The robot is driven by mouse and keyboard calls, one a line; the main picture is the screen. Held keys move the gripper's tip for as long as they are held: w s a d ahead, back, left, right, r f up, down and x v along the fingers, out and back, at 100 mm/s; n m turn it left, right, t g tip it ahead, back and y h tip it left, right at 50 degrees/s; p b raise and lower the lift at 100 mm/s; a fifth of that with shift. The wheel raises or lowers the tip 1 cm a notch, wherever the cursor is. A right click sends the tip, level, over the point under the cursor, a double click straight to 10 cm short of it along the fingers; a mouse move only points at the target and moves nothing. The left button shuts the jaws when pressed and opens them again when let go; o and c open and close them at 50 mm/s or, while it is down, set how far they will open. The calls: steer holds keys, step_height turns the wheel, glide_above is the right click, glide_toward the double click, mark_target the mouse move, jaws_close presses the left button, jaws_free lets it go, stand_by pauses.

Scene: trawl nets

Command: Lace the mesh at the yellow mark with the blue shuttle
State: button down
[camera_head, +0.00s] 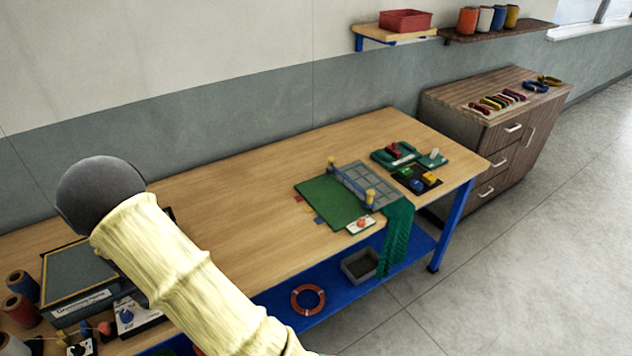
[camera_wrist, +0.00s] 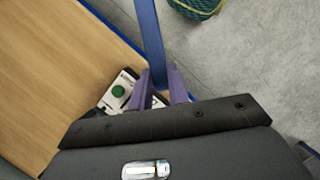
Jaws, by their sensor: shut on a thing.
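My gripper (camera_wrist: 160,92), with purple fingers, is shut on a long flat blue piece, which I take for the blue shuttle (camera_wrist: 150,35). It points up in the wrist view, past the table edge and over the floor. In the head view my gripper is not visible; my yellow-sleeved arm fills the lower left. The mesh (camera_head: 362,180) is a grey panel with pale grid lines, between two yellow posts beside a green mat (camera_head: 330,203) on the table. Small coloured tabs lie along the mat's left edge. I cannot make out the yellow mark on the mesh.
Green net (camera_head: 397,232) hangs off the table's front edge. A dark tray (camera_head: 433,187) with coloured pieces and a green holder (camera_head: 380,156) stand right of the mesh. A white card with a green button (camera_wrist: 118,91) lies near my fingers. The middle of the table (camera_head: 235,215) is clear.

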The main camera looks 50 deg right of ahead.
steer(key=f+m, duration=0.1)
steer(key=m, duration=0.1)
steer(key=f+m+y, duration=0.1)
steer(key=f+m, duration=0.1)
steer(key=f+m+g, duration=0.1)
steer(key=f+m, duration=0.1)
steer(key=shift+d+f+y, duration=0.25)
steer(key=shift+y, duration=0.15)
steer(key=shift+f+m, duration=0.25)
steer(key=shift+m, duration=0.35)
steer(key=shift+a, duration=0.1)
